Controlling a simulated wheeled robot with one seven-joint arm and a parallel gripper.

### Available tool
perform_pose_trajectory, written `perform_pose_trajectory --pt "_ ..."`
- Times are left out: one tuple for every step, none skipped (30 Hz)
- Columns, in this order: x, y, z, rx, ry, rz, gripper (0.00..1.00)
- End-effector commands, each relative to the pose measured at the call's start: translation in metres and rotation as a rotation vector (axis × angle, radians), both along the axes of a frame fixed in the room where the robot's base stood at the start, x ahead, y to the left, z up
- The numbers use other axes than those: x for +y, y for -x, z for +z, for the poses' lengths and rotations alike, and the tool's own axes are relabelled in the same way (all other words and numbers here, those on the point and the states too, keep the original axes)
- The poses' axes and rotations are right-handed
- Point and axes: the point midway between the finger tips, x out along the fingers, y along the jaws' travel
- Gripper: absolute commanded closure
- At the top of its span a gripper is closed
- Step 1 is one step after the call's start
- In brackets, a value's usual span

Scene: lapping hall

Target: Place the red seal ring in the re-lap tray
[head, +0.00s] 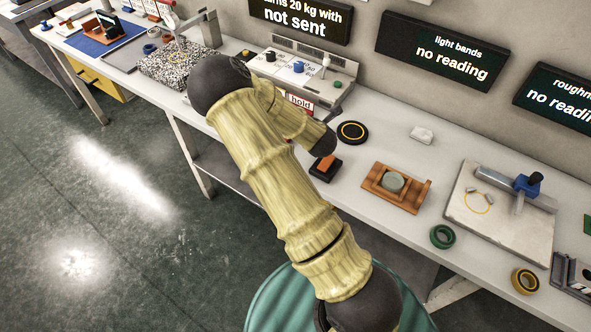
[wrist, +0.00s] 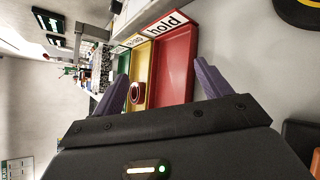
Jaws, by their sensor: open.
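My gripper (wrist: 161,70) is open, its two purple fingers spread wide in the wrist view. A dark red ring (wrist: 137,92), which looks like the seal ring, shows between the fingers, nearer the left one, and neither finger touches it visibly. It appears to be at the near end of the yellow tray (wrist: 148,62); whether it rests flat there I cannot tell. A green tray (wrist: 124,63) lies left of the yellow one. A red tray (wrist: 175,70) with a "hold" sign (wrist: 165,28) lies right. The yellow tray's sign is too small to read.
In the head view, a black disc with a yellow ring (head: 352,132), a brown wooden holder (head: 385,197), a green ring (head: 442,236) and a yellow-black ring (head: 525,280) stand on the bench right of my arm. A speckled block (head: 178,66) stands left. Bare bench lies between several items.

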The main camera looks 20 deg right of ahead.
Motion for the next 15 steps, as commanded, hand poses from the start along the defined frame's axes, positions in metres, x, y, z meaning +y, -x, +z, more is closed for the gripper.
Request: perform_pose_trajectory --pt "-0.004 0.007 0.005 0.01 -0.113 -0.103 0.23" --pt "-0.006 0.012 0.005 0.022 -0.178 -0.164 0.23" --pt "-0.008 0.019 0.006 0.037 -0.266 -0.245 0.23" --pt "-0.007 0.024 0.007 0.047 -0.332 -0.303 0.23" --pt "-0.007 0.03 0.008 0.058 -0.396 -0.362 0.23" --pt "-0.006 0.037 0.009 0.073 -0.48 -0.438 0.23" --pt "-0.004 0.043 0.011 0.083 -0.542 -0.494 0.23" --pt "-0.002 0.05 0.012 0.095 -0.603 -0.551 0.23" --pt "0.002 0.059 0.014 0.112 -0.683 -0.625 0.23" --pt "0.005 0.065 0.017 0.123 -0.74 -0.678 0.23" --pt "0.009 0.072 0.019 0.135 -0.797 -0.733 0.23" --pt "0.015 0.082 0.023 0.154 -0.87 -0.804 0.23" --pt "0.019 0.089 0.026 0.165 -0.923 -0.855 0.23" --pt "0.024 0.097 0.029 0.179 -0.974 -0.909 0.23" --pt "0.031 0.108 0.034 0.197 -1.038 -0.978 0.23"
